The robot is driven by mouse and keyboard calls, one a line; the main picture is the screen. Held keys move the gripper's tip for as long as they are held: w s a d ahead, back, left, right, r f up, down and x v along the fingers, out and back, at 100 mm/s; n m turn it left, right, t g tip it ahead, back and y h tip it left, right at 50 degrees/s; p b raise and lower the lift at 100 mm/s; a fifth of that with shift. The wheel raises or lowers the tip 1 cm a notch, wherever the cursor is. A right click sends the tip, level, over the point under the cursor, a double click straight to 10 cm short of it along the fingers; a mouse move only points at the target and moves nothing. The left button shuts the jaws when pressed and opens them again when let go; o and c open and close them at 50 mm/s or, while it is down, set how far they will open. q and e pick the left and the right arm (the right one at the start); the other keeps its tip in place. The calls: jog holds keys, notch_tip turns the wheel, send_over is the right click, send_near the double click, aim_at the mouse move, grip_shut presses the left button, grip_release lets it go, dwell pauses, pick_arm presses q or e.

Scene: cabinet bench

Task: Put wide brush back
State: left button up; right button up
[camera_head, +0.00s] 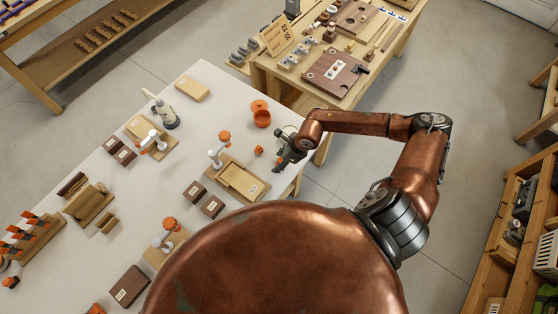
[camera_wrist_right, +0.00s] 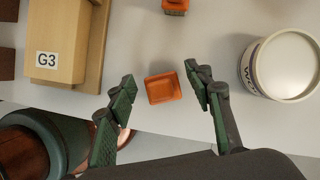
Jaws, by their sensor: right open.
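I cannot clearly pick out the wide brush. A rack (camera_head: 38,238) with several orange-and-dark tools stands at the far left of the white table; whether the wide brush is among them I cannot tell. My right gripper (camera_head: 279,164) is over the table's right edge. In the right wrist view the right gripper (camera_wrist_right: 163,90) is open, its dark green fingers apart. A small orange square piece with raised edges (camera_wrist_right: 163,88) shows between the fingertips, with gaps on both sides; no finger touches it. My left gripper is not in view.
A white can (camera_wrist_right: 285,65) stands right of the fingers. A wooden block labelled G3 (camera_wrist_right: 58,45) is at the left. Orange pots (camera_head: 261,117), wooden fixtures (camera_head: 238,178) and dark blocks (camera_head: 212,206) crowd the white table. A second bench (camera_head: 345,95) stands behind.

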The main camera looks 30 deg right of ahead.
jog(key=shift+r, duration=0.1)
jog(key=v, duration=1.2)
